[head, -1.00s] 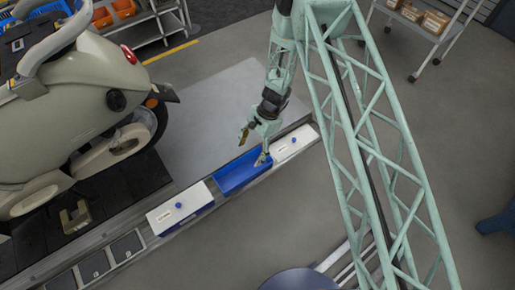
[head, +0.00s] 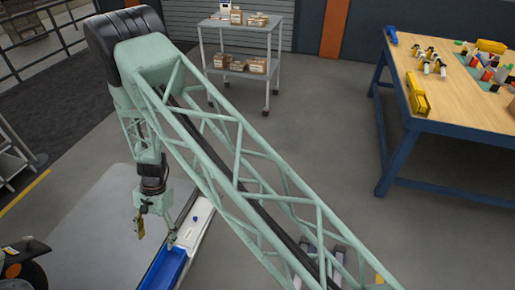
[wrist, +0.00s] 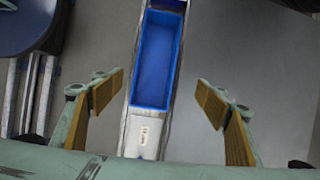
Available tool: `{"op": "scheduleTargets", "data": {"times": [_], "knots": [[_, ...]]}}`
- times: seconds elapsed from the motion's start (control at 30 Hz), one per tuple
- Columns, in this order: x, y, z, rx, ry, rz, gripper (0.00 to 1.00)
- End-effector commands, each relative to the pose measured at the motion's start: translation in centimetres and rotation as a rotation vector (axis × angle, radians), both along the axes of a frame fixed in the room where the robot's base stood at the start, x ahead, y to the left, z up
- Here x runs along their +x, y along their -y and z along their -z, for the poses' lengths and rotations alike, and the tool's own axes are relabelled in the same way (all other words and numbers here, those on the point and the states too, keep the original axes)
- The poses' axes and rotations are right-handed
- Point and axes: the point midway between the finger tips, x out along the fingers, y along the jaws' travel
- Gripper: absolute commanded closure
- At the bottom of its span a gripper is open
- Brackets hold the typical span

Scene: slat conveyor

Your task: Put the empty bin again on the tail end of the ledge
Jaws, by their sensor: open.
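The open blue bin (wrist: 157,60) looks empty inside and sits in line on the narrow ledge. In the head view, the bin (head: 165,270) is cut off by the bottom edge. My gripper (head: 157,232) is open above the bin's far end, with one finger to each side. In the wrist view, my gripper (wrist: 160,90) has its padded fingers wide apart and clear of the bin, with nothing between them. The ledge (wrist: 128,105) shows as a thin strip beside the bin.
A grey cart (head: 240,48) with cartons and a blue-legged workbench (head: 455,95) stand farther off. The floor between is open.

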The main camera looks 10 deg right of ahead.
Motion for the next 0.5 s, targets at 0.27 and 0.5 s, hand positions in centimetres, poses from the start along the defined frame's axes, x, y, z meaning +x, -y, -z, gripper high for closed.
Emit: {"op": "scheduleTargets", "data": {"times": [0.27, 0.5], "knots": [[2.4, 2.0, -7.1, 0.03, 0.042, -0.027, 0.32], [3.8, 4.1, -13.0, 0.052, 0.077, -0.052, 0.32]]}}
